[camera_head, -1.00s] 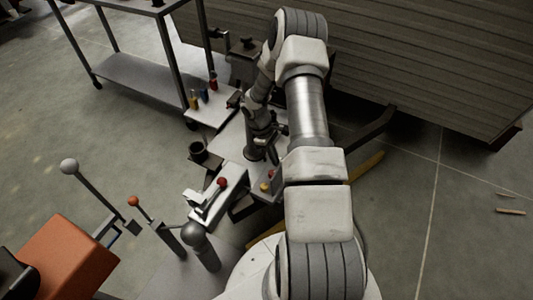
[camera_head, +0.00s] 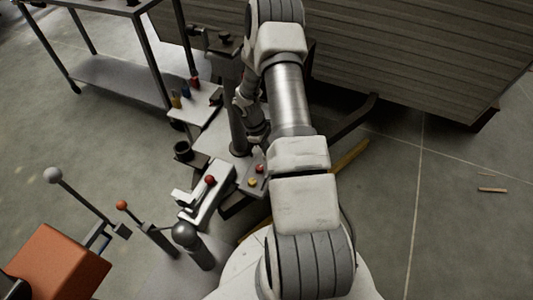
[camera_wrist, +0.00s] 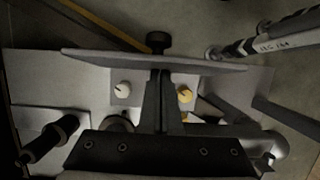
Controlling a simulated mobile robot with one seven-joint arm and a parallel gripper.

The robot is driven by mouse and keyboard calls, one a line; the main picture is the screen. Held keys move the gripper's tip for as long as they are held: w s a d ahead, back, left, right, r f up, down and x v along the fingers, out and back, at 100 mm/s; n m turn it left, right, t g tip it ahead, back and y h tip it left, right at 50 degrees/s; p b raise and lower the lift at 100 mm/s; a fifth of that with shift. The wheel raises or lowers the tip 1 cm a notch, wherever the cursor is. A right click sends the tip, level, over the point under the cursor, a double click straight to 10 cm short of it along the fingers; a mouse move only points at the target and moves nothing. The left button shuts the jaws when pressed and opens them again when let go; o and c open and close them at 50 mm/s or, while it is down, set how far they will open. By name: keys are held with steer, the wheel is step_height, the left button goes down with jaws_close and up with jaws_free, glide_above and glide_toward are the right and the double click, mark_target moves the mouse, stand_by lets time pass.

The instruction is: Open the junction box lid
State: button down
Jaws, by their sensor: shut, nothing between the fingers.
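In the wrist view my gripper (camera_wrist: 159,76) is shut and empty, its dark fingers together in the middle of the picture. The fingertips meet or overlap the edge of a long grey plate (camera_wrist: 90,58), which looks like the lid; I cannot tell whether they touch. A black knob (camera_wrist: 158,40) shows just beyond the plate. A white knob (camera_wrist: 121,89) and a yellow knob (camera_wrist: 185,95) sit on a light panel either side of the fingers. In the head view my arm hides most of this spot, and the junction box cannot be made out surely.
In the head view, a white box with a red button (camera_head: 210,180) and levers with an orange ball (camera_head: 122,205) and a grey ball (camera_head: 53,175) stand at left. A shelved cart (camera_head: 120,75) is behind. A ribbed panel (camera_head: 400,50) fills the back right. Floor at right is mostly clear.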

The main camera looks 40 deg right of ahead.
steer(key=w+a+r+m+t+p, duration=0.1)
steer(key=a+r, duration=0.1)
steer(key=r, duration=0.8)
steer(key=w+a+r+p, duration=0.2)
steer(key=a+r, duration=0.1)
steer(key=r, duration=0.6)
steer(key=w+a+r+m+t+p, duration=0.1)
steer(key=a+r, duration=0.1)
steer(key=r, duration=0.8)
steer(key=s+a+r+m+t, duration=0.1)
steer(key=s+a+r+t, duration=0.1)
steer(key=s+a+r, duration=0.45)
steer(key=s+a+r+m+t, duration=0.1)
steer(key=s+a+r+t, duration=0.2)
steer(key=r, duration=0.7)
steer(key=s+a+r+m+t+y, duration=0.2)
steer(key=s+a, duration=0.4)
steer(key=s, duration=0.4)
step_height(320, 180, up, 13)
steer(key=p, duration=1.2)
steer(key=shift+d+f, duration=0.2)
steer(key=shift+d, duration=0.1)
